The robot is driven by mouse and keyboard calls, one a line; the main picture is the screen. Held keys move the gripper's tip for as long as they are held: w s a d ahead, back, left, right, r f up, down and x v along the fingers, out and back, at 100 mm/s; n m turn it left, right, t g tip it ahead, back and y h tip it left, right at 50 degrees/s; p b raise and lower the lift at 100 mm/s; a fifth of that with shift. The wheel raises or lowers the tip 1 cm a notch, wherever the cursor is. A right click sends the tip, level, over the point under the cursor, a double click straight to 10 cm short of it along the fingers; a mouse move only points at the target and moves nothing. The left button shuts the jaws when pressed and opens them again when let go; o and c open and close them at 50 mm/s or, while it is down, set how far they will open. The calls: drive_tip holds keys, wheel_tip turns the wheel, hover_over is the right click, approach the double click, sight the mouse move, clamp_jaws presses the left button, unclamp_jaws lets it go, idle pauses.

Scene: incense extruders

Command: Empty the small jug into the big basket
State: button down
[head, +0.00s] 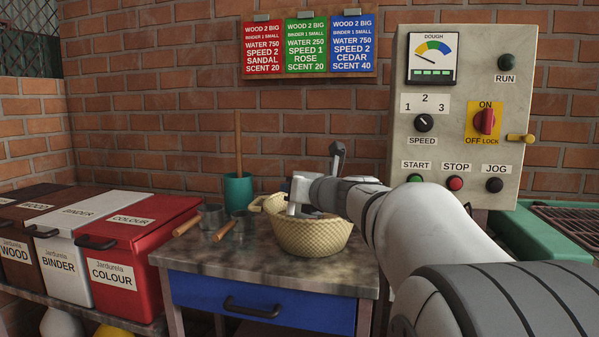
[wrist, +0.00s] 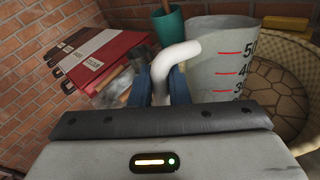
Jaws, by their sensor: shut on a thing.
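The small jug (wrist: 220,65) is pale grey with red level lines and dark numbers. It fills the right middle of the wrist view, and its white curved handle sits between my jaws. My gripper (wrist: 166,85) is shut on that handle. The big basket (head: 312,236) is woven and cream-coloured, and stands on the right part of the small table. My gripper and the jug are at the basket's mouth in the head view, where my arm hides much of them. The basket's patterned inside (wrist: 278,92) shows right of the jug in the wrist view. I cannot tell what the jug holds.
Two metal scoops with wooden handles, one (head: 212,218) behind the other (head: 237,231), lie left of the basket. A teal pot (head: 238,192) with a stick stands behind them. Lidded bins, including a red one (head: 135,250), stand at the left. A control panel (head: 458,115) is at the right.

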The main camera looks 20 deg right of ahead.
sight(292, 205)
drive_tip(key=shift+s+a+f+n+t+b, duration=0.15)
drive_tip(key=shift+f+n+t+b, duration=0.4)
drive_tip(key=shift+b, duration=1.2)
drive_tip(key=shift+s+a+f+n+g+b, duration=0.2)
drive_tip(key=shift+f+b, duration=0.65)
drive_tip(key=shift+b, duration=0.85)
drive_tip(key=shift+r+t+p, duration=0.15)
drive_tip(key=shift+t+p, duration=0.2)
drive_tip(key=shift+p, duration=0.1)
drive_tip(key=shift+s+a+f+n, duration=0.1)
drive_tip(key=shift+f+n, duration=0.3)
drive_tip(key=shift+n, duration=0.15)
wheel_tip(292, 205, up, 5)
drive_tip(key=p, duration=0.4)
drive_tip(key=shift+r+p, duration=0.1)
drive_tip(key=shift+p, duration=0.2)
